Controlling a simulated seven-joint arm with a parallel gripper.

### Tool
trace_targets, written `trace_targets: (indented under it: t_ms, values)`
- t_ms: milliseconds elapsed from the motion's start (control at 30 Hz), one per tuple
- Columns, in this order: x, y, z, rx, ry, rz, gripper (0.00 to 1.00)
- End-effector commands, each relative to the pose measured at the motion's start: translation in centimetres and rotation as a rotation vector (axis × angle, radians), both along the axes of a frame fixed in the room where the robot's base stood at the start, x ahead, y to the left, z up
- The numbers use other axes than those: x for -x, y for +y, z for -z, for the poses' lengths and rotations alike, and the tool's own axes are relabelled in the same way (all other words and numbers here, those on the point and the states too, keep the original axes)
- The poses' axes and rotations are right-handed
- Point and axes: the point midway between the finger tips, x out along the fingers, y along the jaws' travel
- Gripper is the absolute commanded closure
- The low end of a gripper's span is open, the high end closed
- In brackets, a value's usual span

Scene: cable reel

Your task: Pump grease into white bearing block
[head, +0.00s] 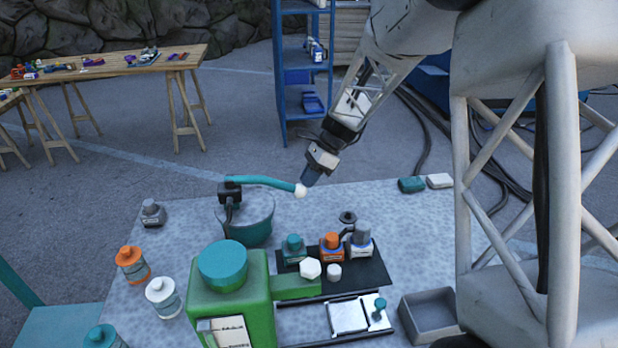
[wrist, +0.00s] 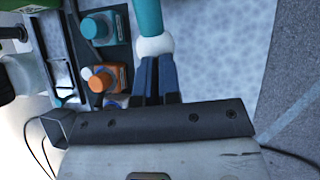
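The grease pump (head: 247,222) is a teal drum with a dark head and a long teal lever (head: 262,181). The lever ends in a white ball knob (head: 300,191), also seen in the wrist view (wrist: 155,47). My gripper (head: 307,182) is at the knob, its blue fingers (wrist: 156,65) close together with a narrow gap; the tips meet the knob's near edge, not its sides. Contact is unclear. A pale block with a grey cap (head: 361,242) stands right of the orange block (head: 331,247) and teal block (head: 293,249) on a black plate; it is probably the white bearing block.
Orange (head: 132,266) and white (head: 163,298) bottles stand at left. A grey open bin (head: 430,315) is at right. The table's back edge beside the pump is mostly clear.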

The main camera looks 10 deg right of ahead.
Motion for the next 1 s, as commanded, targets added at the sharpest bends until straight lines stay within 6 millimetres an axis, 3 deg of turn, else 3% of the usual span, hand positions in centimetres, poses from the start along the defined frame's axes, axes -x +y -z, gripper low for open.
trace_targets:
  t_ms: [33, 367, 1000]
  values:
    - [0.7, 0.1, 1.6, 0.002, 0.025, -0.002, 1.0]
    - [0.4, -0.7, 0.5, 0.001, 0.022, -0.001, 1.0]
    - [-2.0, -6.6, -8.2, 0.0, -0.001, 0.001, 1.0]
